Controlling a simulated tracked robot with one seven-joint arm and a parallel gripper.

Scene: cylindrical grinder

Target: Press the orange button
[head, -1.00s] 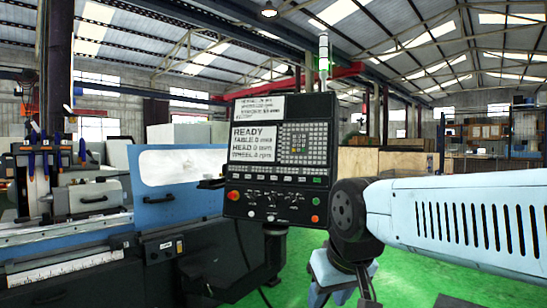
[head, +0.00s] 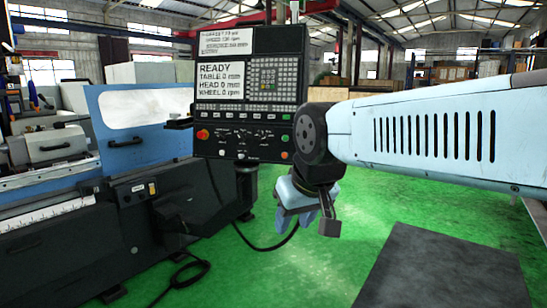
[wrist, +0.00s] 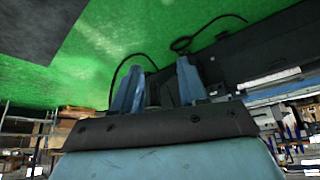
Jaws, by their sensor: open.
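The black control panel (head: 249,95) faces me in the head view, left of my arm. A small orange-red button (head: 285,155) sits at its lower right corner, below a green button. A larger red-orange knob (head: 202,134) sits at the panel's left edge; the exact shades are hard to tell apart at this size. My gripper (head: 308,218) hangs to the right of the panel and lower than it, fingers pointing down, touching nothing. In the wrist view my gripper (wrist: 158,85) shows two blue fingers apart, with nothing between them. The buttons do not show there.
The blue and grey grinder (head: 130,130) fills the left side. A black cable (head: 265,247) runs over the green floor (head: 300,275) below the panel. A dark mat (head: 440,268) lies at the lower right. The floor between grinder and mat is free apart from cables.

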